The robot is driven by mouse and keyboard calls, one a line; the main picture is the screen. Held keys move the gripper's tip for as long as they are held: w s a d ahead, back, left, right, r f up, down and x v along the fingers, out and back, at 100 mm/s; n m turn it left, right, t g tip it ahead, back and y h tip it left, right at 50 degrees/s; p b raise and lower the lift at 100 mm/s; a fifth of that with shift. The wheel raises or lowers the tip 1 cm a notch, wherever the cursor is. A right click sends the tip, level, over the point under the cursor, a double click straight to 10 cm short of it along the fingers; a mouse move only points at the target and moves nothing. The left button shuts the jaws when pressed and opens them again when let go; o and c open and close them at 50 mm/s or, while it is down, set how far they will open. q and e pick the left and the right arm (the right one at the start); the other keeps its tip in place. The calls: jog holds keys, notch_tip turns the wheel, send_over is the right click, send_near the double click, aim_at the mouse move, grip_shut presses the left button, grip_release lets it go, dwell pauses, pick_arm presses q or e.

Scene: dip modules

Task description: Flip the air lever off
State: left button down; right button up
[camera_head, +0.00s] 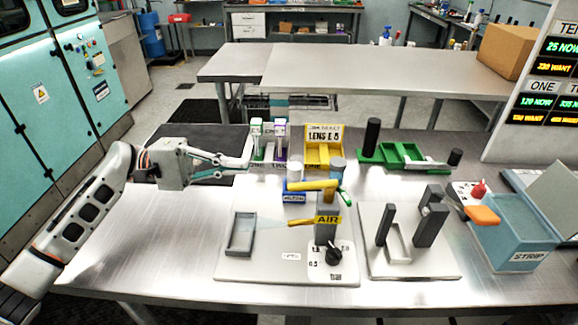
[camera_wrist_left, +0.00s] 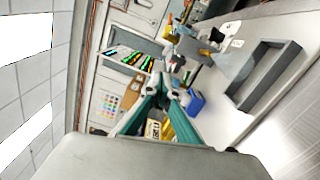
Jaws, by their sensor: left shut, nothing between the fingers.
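The air station is a grey post (camera_head: 325,232) with a yellow AIR label (camera_head: 328,219) and a yellow nozzle (camera_head: 300,222) pointing left. A yellow bar (camera_head: 312,185) lies across its top, with a small green piece (camera_head: 346,197) at its right; I cannot tell which part is the lever. A pale blue cone (camera_head: 268,222) spreads from the nozzle towards a grey open tray (camera_head: 232,240). My left gripper (camera_head: 247,162) is shut and empty, left of and behind the station, apart from it. Its teal fingers show in the left wrist view (camera_wrist_left: 174,92). My right gripper is out of view.
Behind the station stand a yellow LENS bin (camera_head: 312,152), a blue bin (camera_head: 293,197) and green fixtures (camera_head: 400,155). A black dial (camera_head: 333,252) sits in front. Grey uprights (camera_head: 428,222) and the STRIP box (camera_head: 515,240) stand right. The table's left front is clear.

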aim_at(313, 186)
pick_arm(q)
jog(key=s+d+r+p, duration=0.1)
jog(key=s+d+p, duration=0.3)
jog(key=d, duration=0.6)
jog(key=shift+s+d+r, duration=0.15)
jog(key=shift+s+d, duration=0.2)
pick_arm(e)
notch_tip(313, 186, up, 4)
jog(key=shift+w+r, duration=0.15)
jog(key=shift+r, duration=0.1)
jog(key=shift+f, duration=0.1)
